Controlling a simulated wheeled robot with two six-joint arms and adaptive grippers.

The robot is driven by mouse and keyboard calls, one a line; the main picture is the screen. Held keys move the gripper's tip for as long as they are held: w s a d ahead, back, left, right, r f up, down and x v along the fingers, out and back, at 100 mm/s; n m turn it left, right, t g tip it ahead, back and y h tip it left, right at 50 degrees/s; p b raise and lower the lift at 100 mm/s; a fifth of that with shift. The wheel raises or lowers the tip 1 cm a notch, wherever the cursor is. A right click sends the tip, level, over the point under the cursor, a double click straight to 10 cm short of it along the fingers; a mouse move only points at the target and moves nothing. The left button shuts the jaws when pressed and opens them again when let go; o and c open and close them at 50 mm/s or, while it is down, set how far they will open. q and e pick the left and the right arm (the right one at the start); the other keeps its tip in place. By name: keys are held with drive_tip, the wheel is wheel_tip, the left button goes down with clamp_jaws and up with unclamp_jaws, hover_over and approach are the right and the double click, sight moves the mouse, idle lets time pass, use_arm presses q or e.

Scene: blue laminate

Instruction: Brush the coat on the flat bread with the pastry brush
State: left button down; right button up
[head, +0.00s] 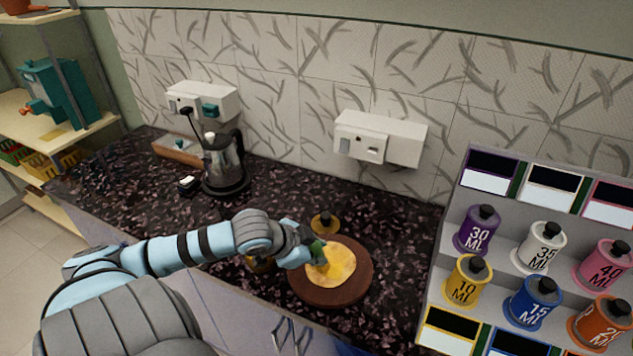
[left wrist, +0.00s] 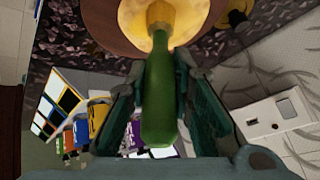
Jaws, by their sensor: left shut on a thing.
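The flat bread (head: 341,266) is a yellow-orange round on a dark reddish-brown round board (head: 318,295) on the counter. My left gripper (head: 312,250) is over the left part of the bread, shut on the pastry brush. In the left wrist view the brush (left wrist: 158,105) has a green handle between the two fingers and a yellowish head. Its head end is at the bread (left wrist: 115,12), which shows at the top of that view; whether it touches I cannot tell. My right gripper is not in view.
A small yellowish pot (head: 325,223) stands just behind the board. A kettle (head: 223,163) stands farther left. A rack (head: 500,262) of coloured, labelled pots is at the right.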

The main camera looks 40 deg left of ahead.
use_arm(q)
drive_tip(key=shift+a, duration=0.1)
drive_tip(key=shift+w+a+f+b, duration=0.1)
drive_tip(key=shift+w+a+b, duration=0.15)
drive_tip(key=shift+w+b, duration=0.35)
drive_tip(key=shift+w+a+b, duration=0.25)
drive_tip(key=shift+w+b, duration=0.15)
drive_tip(key=shift+w, duration=0.45)
drive_tip(key=shift+r+p, duration=0.2)
drive_tip(key=shift+p, duration=0.2)
